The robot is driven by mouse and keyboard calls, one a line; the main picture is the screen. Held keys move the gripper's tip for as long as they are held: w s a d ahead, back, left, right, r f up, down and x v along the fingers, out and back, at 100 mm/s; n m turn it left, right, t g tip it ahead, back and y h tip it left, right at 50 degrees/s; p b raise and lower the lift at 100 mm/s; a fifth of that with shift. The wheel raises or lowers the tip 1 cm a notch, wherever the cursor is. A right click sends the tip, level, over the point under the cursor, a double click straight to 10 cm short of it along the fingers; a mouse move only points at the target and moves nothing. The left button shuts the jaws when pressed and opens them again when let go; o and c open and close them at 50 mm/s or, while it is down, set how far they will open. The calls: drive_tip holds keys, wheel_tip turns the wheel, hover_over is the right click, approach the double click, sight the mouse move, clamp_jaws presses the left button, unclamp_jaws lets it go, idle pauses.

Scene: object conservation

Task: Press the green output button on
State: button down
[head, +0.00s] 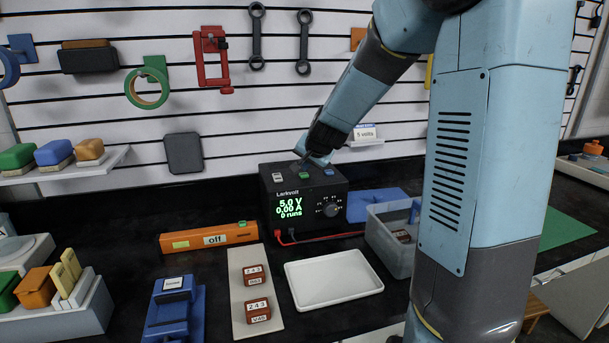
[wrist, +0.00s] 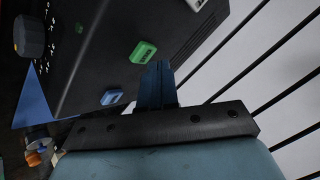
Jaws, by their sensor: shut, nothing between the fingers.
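The black power supply (head: 268,190), labelled Larkvolt, stands on the dark bench against the wall. Its display reads 5.0 V, 0.00 A, 0 runs. The green button (head: 304,176) is on its top, between a white button (head: 277,177) and a blue button (head: 329,173). In the wrist view the green button (wrist: 143,52) lies just beyond the fingertips, with the blue button (wrist: 111,97) to the lower left. My gripper (wrist: 158,66) is shut and empty, close to the green button. I cannot tell if it touches. In the head view my gripper (head: 301,158) is above the supply's top.
A white tray (head: 333,302), a grey bin (head: 385,255) and an orange device marked off (head: 210,238) stand in front of the supply. A small shelf with a 5 volts card (head: 365,133) is behind right. Red and black leads leave the supply's front.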

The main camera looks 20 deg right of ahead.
sight(306, 175)
drive_tip(key=shift+f, duration=0.2)
drive_tip(key=shift+f, duration=0.15)
idle(0.3)
idle(0.4)
drive_tip(key=shift+r, duration=0.45)
drive_tip(key=shift+r, duration=3)
